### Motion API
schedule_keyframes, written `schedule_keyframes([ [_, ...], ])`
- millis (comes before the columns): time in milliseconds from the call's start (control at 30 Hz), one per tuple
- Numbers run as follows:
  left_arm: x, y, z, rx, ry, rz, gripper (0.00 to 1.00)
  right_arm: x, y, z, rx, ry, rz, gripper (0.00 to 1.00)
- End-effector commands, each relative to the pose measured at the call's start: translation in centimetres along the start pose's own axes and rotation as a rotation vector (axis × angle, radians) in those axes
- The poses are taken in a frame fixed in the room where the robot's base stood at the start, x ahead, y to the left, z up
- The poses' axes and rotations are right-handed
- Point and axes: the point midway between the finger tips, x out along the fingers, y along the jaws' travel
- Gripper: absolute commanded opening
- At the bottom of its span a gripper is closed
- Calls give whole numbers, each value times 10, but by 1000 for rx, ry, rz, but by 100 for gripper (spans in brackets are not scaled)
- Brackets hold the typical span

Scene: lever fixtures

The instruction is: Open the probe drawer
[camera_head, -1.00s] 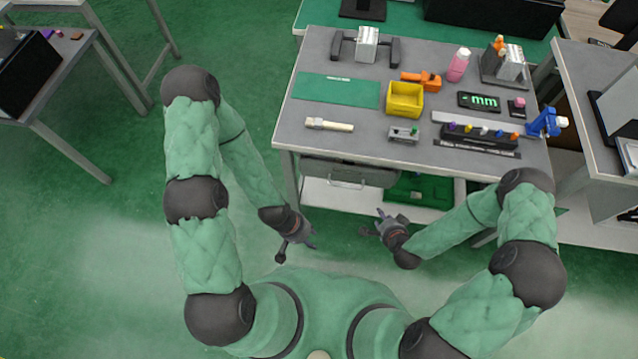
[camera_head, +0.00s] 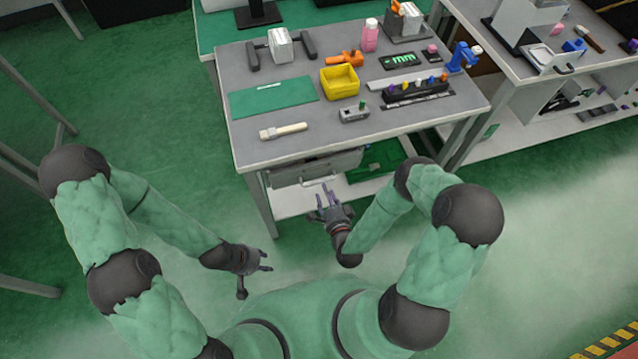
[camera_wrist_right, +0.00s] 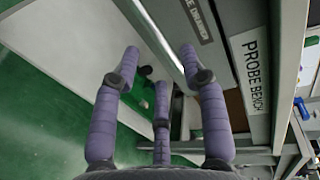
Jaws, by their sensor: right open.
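The probe drawer (camera_head: 315,168) is a grey box front under the bench top. It looks shut, with a thin bar handle (camera_head: 300,181) along its front. In the right wrist view, part of a drawer label (camera_wrist_right: 196,20) shows near the top. My right gripper (camera_head: 328,190) is open, just in front of the drawer and apart from it. Its purple-grey fingers (camera_wrist_right: 160,75) are spread with nothing between them. My left gripper (camera_head: 257,279) is open and empty, lower left, away from the bench.
The bench (camera_head: 250,148) carries a green mat (camera_head: 275,97), a yellow bin (camera_head: 340,81) and a small lever fixture (camera_head: 354,113). A PROBE BENCH sign (camera_wrist_right: 255,75) is on its front edge. A white shelf (camera_head: 290,205) lies below the drawer. The floor before the bench is clear.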

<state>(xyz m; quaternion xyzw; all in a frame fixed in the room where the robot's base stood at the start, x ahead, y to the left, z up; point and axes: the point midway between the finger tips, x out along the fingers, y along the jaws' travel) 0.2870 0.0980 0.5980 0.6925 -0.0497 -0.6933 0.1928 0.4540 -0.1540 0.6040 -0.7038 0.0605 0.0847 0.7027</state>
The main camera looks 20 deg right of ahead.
Motion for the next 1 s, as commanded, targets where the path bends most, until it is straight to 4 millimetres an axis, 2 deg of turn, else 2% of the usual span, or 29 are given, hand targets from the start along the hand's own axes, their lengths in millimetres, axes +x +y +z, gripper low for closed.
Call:
schedule_keyframes([
  [100,8,-3,0,0,0,0,40,23,2,1,-1,-2,-2,43],
  [300,15,-5,-1,-1,0,0,40,50,2,1,0,-2,0,43],
  [500,18,-6,-1,-1,0,0,40,62,1,1,0,-1,1,43],
  [767,17,-6,-1,-1,0,0,40,63,0,0,0,0,2,43],
  [800,17,-6,-1,-1,0,0,40,63,0,0,0,0,2,40],
  [933,17,-6,-1,-1,0,0,40,63,0,0,0,0,2,4],
  [1000,17,-6,-1,-1,0,0,40,63,0,0,0,0,2,0],
])
